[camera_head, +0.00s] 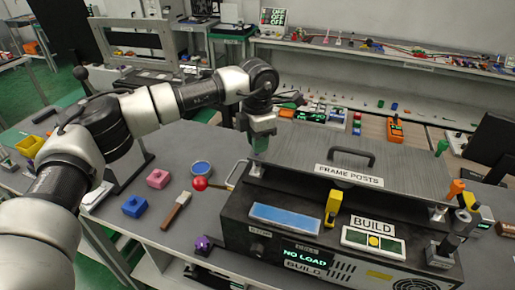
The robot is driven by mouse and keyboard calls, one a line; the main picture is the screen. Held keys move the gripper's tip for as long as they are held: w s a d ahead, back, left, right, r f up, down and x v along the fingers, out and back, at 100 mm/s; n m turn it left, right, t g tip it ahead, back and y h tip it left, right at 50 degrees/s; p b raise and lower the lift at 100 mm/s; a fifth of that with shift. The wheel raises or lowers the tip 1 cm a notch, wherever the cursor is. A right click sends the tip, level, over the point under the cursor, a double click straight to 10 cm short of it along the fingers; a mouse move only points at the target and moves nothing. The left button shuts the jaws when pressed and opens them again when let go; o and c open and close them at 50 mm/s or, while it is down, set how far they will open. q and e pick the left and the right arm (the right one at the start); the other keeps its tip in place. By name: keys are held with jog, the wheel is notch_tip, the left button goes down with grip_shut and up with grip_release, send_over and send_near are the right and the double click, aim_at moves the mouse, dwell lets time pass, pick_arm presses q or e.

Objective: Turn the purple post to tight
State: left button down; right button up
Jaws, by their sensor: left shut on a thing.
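The purple post (203,243) is a small purple knob low at the left front corner of the dark machine (236,222). Nothing touches it. My left gripper (260,141) is above the machine's back left corner, away from the purple post. It is shut on a green post (259,147), which is mostly hidden by the fingers. The "FRAME POSTS" label (349,175) is on the grey top plate. The purple post's tightness cannot be told. My right gripper is not in view.
Another green post (441,147) and an orange post (456,188) stand at the right. A yellow lever (333,207) rises in front. Blue (134,206) and pink blocks (158,178) lie on the left table.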

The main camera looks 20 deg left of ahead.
pick_arm(q)
jog(key=m+b, duration=0.2)
jog(key=m, duration=0.2)
jog(key=shift+m, duration=0.3)
jog(key=shift+r+m+b, duration=0.1)
jog(key=shift+m+b, duration=0.85)
jog(key=shift+m, duration=1.05)
jog(key=c, duration=0.9)
grip_release()
jog(key=shift+c, duration=0.2)
jog(key=shift+r, duration=0.45)
notch_tip(320, 180, up, 10)
jog(key=b, duration=0.2)
